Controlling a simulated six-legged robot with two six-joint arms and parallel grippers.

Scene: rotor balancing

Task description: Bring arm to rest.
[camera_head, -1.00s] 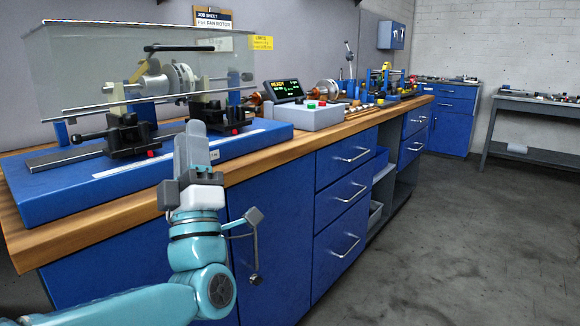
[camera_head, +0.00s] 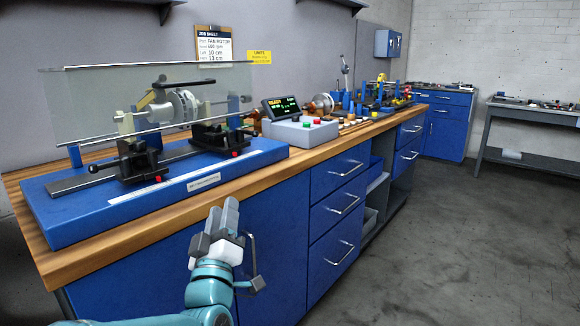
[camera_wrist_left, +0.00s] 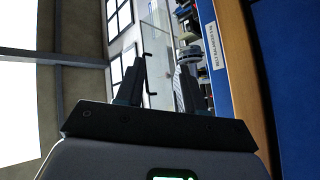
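My left gripper (camera_head: 224,207) is in front of the bench, below the worktop's front edge, with its fingers pointing up. In the left wrist view its two fingers (camera_wrist_left: 162,62) stand apart with nothing held between them. My left arm (camera_head: 208,292) comes in from the bottom left. The balancing machine (camera_head: 150,190) stands on its blue base on the bench, behind the gripper and apart from it. Its clear guard (camera_head: 100,95) hangs over the pale rotor (camera_head: 180,106). My right gripper is not in view.
The wooden worktop (camera_head: 75,262) has blue cupboards and drawers (camera_head: 338,205) below it. A control box (camera_head: 300,131) with a lit display and buttons stands right of the machine. A grey table (camera_head: 535,112) stands far right. The floor between is clear.

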